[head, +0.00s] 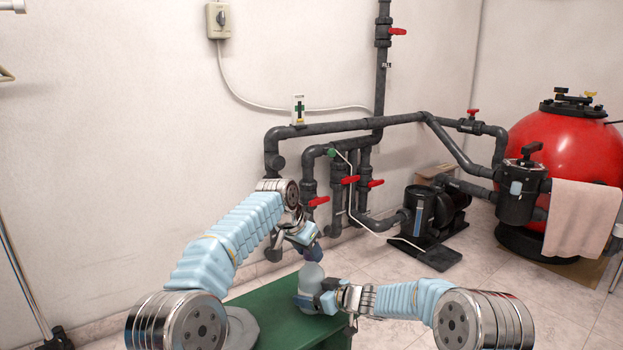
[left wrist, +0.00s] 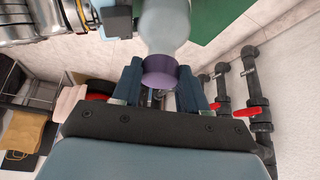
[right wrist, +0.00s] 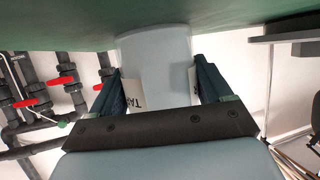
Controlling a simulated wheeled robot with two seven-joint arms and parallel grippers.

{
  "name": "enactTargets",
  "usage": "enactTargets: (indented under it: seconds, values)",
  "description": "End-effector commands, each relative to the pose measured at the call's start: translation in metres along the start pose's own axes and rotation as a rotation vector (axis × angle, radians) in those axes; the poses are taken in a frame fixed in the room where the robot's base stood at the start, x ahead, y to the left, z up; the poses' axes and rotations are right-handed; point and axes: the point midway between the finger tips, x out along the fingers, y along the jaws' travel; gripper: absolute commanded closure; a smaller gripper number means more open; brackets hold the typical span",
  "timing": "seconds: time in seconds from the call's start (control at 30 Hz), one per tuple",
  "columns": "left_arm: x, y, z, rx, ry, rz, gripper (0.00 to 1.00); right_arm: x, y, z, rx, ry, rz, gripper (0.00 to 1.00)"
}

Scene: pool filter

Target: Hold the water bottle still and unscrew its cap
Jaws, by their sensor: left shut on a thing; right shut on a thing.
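A pale, translucent water bottle (head: 312,272) stands upright on a green bench (head: 268,312). Its purple cap (left wrist: 160,72) is on the neck, between the fingers of my left gripper (left wrist: 161,82) in the left wrist view. My left gripper (head: 307,246) comes down from above and is shut on the cap. My right gripper (head: 318,302) is shut around the lower body of the bottle from the right side. In the right wrist view the fingers flank the bottle body (right wrist: 155,58), which carries a white label with dark letters, partly hidden by the fingers.
Grey pipes with red valve handles (head: 318,201) run along the wall behind the bench. A black pump (head: 430,210) and a large red filter tank (head: 560,145) with a pink towel (head: 582,218) stand at the right. Tiled floor between pump and bench is clear.

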Motion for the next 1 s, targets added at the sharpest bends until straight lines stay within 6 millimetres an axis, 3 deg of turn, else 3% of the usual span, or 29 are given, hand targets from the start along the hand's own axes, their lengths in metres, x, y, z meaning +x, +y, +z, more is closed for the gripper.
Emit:
enactTargets:
  seconds: [0.9, 0.93, 1.0]
  values:
    - [-0.017, 0.001, -0.009, 0.001, 0.001, 0.001, 0.94, 0.0, 0.001, 0.0, 0.0, -0.001, 0.001, 0.58]
    - [-0.017, 0.001, -0.009, 0.001, 0.001, 0.001, 0.94, 0.0, 0.001, 0.0, 0.0, -0.001, 0.001, 0.2]
    - [-0.017, 0.001, -0.009, 0.001, 0.001, 0.001, 0.94, 0.0, 0.001, 0.0, 0.0, -0.001, 0.001, 0.09]
